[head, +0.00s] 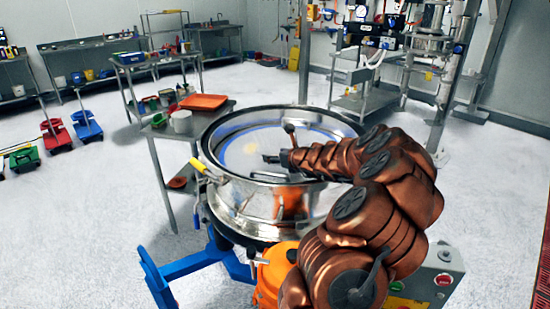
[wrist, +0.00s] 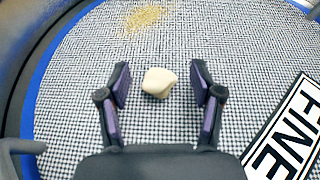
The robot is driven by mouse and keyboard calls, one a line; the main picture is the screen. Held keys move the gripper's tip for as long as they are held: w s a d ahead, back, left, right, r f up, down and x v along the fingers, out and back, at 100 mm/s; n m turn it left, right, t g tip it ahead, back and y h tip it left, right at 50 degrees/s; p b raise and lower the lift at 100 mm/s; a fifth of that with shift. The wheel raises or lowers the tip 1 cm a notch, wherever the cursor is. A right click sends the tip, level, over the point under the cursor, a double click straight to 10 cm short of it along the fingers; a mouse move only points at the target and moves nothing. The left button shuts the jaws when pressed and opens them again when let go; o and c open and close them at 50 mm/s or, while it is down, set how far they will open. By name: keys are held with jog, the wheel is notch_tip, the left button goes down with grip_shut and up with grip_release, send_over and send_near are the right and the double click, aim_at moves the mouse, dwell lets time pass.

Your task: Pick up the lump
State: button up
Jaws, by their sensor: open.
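The lump (wrist: 159,82) is a small cream-coloured piece lying on the sieve mesh (wrist: 75,100) in the wrist view. It sits between and slightly ahead of the fingertips of my gripper (wrist: 162,82), with a gap on both sides. My gripper is open and empty. In the head view my gripper (head: 268,160) reaches over the round metal sifter (head: 245,203) and is low inside its rim. I cannot make out the lump in the head view.
A patch of tan powder (wrist: 148,17) lies on the mesh beyond the lump. A label reading FINE (wrist: 288,135) is at the lower right. The sifter's dark wall and blue edge (wrist: 30,95) curve along the left.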

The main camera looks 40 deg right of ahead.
jog(key=shift+w+d+f, duration=0.1)
jog(key=shift+w, duration=0.3)
jog(key=shift+c, duration=0.2)
jog(key=c, duration=0.9)
